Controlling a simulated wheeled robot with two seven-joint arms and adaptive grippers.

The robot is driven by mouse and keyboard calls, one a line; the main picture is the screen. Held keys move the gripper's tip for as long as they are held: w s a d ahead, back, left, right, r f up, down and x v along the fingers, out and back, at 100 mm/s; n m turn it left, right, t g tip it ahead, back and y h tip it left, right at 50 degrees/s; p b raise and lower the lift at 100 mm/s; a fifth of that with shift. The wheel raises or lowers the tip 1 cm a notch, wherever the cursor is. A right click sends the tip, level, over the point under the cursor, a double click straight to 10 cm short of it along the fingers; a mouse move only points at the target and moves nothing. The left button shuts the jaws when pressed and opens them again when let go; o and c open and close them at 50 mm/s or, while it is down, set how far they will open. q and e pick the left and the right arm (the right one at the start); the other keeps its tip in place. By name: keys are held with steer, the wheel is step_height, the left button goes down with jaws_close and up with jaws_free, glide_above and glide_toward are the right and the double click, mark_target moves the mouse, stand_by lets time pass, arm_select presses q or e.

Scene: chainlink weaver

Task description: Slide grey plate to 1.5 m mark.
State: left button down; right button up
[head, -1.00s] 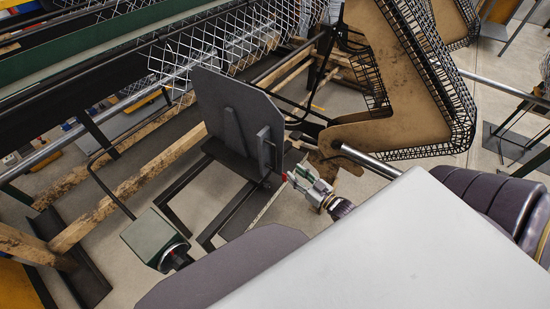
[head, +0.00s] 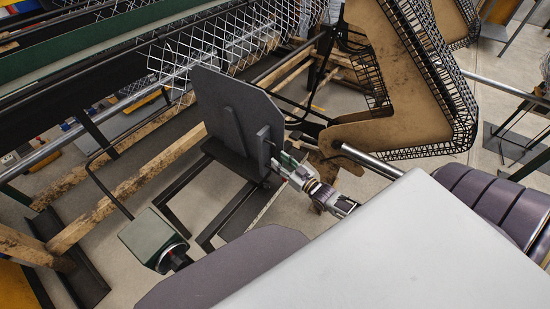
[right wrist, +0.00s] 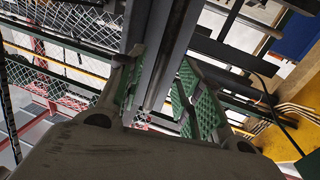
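The grey plate (head: 228,105) stands upright on a dark frame in the middle of the head view. A grey upright bracket (head: 264,150) stands out from its near face. My right gripper (head: 281,160) is at this bracket. In the right wrist view, a grey metal bar (right wrist: 165,50) runs between its two green-padded fingers (right wrist: 158,98). The fingers stand apart on either side of the bar, and the inner pad faces show. I see no firm grip on the bar. My left gripper is not in view. I cannot make out a 1.5 m mark.
A wire mesh (head: 215,45) runs behind the plate. A brown panel with a black mesh edge (head: 410,100) stands to the right. Wooden beams (head: 135,185) and a green box (head: 150,238) lie to the left. Bare floor shows between the frame legs.

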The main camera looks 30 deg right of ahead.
mark_target(275, 157)
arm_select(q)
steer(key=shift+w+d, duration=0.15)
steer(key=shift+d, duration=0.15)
arm_select(e)
steer(key=shift+w+a, duration=0.2)
steer(key=shift+w, duration=0.7)
steer(key=shift+w+a, duration=0.15)
steer(key=shift+w, duration=0.75)
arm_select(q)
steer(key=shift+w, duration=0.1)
arm_select(e)
steer(key=shift+c, duration=0.3)
jaws_close()
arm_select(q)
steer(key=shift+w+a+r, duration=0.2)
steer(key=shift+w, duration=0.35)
